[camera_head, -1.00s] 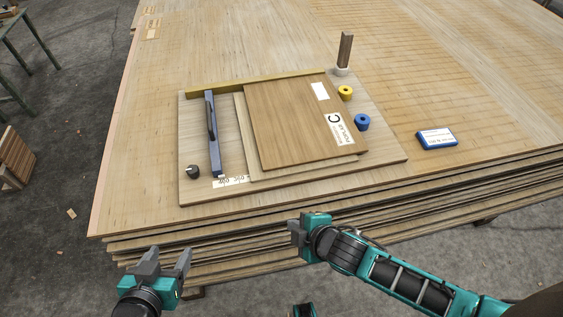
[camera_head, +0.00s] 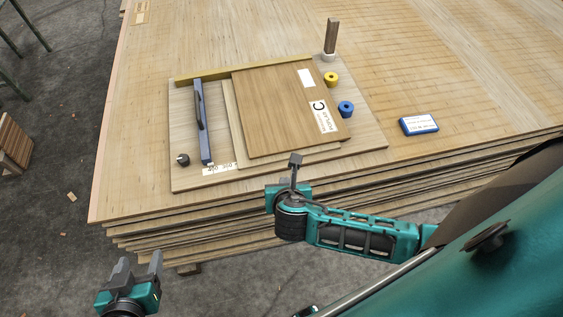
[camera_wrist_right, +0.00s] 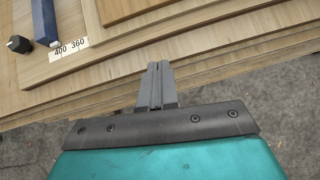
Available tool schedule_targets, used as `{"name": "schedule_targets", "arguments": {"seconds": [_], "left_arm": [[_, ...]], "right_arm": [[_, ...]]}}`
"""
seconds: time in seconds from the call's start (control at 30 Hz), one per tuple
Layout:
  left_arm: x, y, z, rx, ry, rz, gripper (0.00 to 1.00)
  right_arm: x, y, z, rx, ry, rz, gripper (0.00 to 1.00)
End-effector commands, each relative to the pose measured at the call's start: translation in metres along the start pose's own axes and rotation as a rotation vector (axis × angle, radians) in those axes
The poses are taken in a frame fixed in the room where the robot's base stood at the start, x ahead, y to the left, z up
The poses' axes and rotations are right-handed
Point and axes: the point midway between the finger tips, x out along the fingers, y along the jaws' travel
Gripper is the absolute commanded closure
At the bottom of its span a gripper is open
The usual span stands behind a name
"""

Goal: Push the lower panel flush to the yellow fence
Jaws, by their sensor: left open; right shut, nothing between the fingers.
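The yellow fence (camera_head: 245,70) runs along the far edge of a wooden base board (camera_head: 191,177). A darker upper panel (camera_head: 275,110) with a white label lies on a paler lower panel (camera_head: 236,134), which shows as a strip along its left and near sides. Whether the lower panel touches the fence is hard to tell. My right gripper (camera_head: 296,160) is shut and empty at the board's near edge, by the lower panel's near side; its closed fingers also show in the right wrist view (camera_wrist_right: 157,85). My left gripper (camera_head: 138,272) is open and empty, off the stack at lower left.
A blue bar (camera_head: 203,125) and a black knob (camera_head: 183,159) are on the board's left. A yellow roller (camera_head: 331,79), a blue roller (camera_head: 346,109) and an upright post (camera_head: 331,38) stand right. A blue box (camera_head: 419,124) lies farther right on the clear veneer stack (camera_head: 470,80).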

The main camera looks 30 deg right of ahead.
Motion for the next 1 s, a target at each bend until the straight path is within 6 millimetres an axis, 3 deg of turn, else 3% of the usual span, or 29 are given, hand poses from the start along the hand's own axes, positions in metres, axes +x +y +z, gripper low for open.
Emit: {"name": "schedule_targets", "arguments": {"seconds": [0.37,0.5,1.0], "left_arm": [[0.002,0.001,-0.003,0.004,0.003,0.004,0.36],[0.003,0.001,-0.004,0.005,0.008,0.004,0.36],[0.004,0.001,-0.003,0.005,0.008,0.004,0.36]], "right_arm": [[0.063,0.000,0.000,0.004,0.002,0.000,1.00],[0.078,0.000,0.017,0.005,-0.001,0.001,1.00],[0.089,0.000,0.028,0.004,0.002,0.002,1.00]]}}
